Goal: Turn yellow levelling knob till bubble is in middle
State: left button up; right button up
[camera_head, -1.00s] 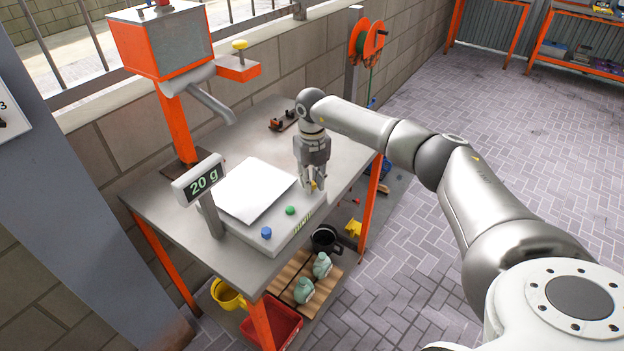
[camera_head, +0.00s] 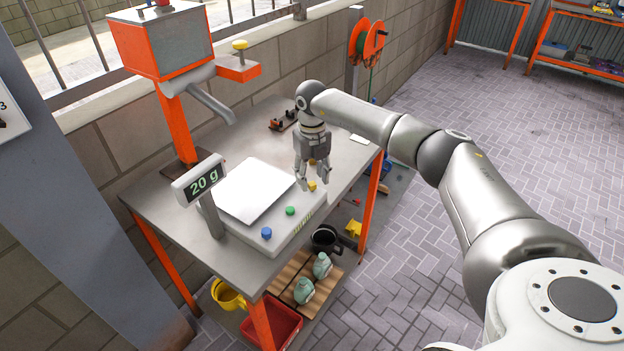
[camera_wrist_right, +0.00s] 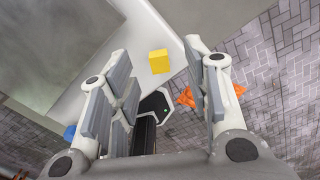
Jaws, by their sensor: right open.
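The yellow knob (camera_head: 312,186) sits on the right part of the scale (camera_head: 262,246), beside the white plate (camera_head: 250,190). My right gripper (camera_head: 315,182) is open and empty above it, fingers pointing down. In the right wrist view the yellow knob (camera_wrist_right: 159,61) shows between the spread fingers of the right gripper (camera_wrist_right: 165,85), apart from both. A dark panel (camera_wrist_right: 152,104) with a small green dot shows below the knob there; I cannot tell whether it is the bubble level. My left gripper is not in view.
A green knob (camera_head: 290,211) and a blue knob (camera_head: 266,233) are on the scale's front. Its display (camera_head: 201,180) reads 20 g. An orange hopper (camera_head: 160,45) with a spout stands behind on the table (camera_head: 150,205). A dark-and-orange tool (camera_head: 284,120) lies at the back.

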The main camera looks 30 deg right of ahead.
aim_at(312, 183)
notch_tip(312, 183, up, 10)
jog(key=shift+r, duration=0.2)
jog(key=shift+f, duration=0.1)
dwell(0.5)
